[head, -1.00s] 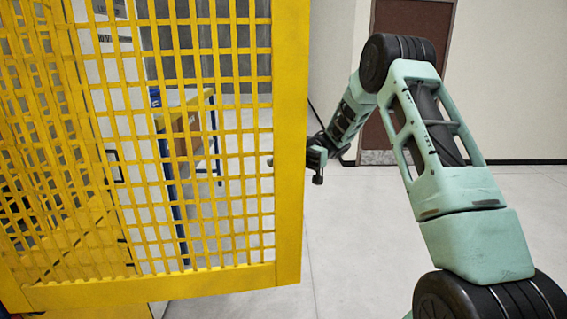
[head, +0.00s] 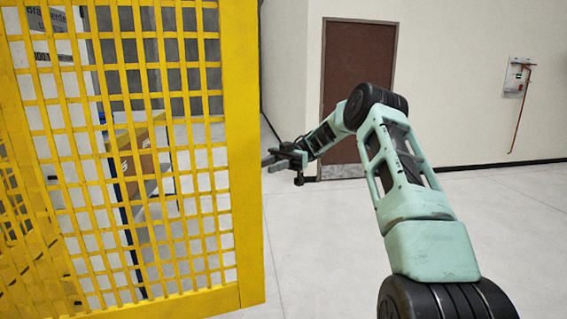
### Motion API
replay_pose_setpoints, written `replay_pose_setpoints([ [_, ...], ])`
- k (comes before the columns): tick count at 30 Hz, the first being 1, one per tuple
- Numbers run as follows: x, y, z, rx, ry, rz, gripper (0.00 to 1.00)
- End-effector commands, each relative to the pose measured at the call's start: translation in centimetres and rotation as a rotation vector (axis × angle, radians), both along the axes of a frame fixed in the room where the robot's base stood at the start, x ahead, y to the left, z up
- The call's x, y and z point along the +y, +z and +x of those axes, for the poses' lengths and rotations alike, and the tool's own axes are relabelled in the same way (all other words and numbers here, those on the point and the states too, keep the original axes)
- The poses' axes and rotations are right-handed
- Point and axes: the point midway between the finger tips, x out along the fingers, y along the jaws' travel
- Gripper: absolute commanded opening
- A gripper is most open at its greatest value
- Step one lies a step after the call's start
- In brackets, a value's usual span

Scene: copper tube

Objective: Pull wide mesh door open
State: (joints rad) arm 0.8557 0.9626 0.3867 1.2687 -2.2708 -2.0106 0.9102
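The wide yellow mesh door (head: 246,200) fills the left of the head view, standing ajar at an angle, with its free edge towards the middle. My gripper (head: 266,157) is just right of that free edge in the picture, with its fingers pointing left towards it. Two dark fingers show with a small gap and nothing between them. I see no contact with the door; the depth between them is hard to judge. No door handle shows clearly.
Behind the mesh stand a bench with a brown box (head: 146,148) and a grey wall. A brown door (head: 357,75) is in the far wall, with a white wall box and copper tube (head: 518,82) to its right. The floor (head: 330,250) right of the mesh door is clear.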

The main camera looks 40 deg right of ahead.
Motion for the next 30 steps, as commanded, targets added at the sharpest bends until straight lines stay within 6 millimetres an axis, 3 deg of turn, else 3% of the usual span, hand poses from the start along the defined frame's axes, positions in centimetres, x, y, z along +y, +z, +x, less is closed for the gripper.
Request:
replay_pose_setpoints([
  [1, -1.2, -0.1, 0.1, -0.006, -0.01, 0.003, 0.33],
  [7, -3.9, 0.0, 0.4, -0.005, -0.009, 0.004, 0.33],
  [13, -5.3, 0.0, 0.7, -0.002, 0.003, 0.001, 0.33],
  [30, -6.4, 0.0, 0.8, -0.001, -0.003, -0.001, 0.33],
])
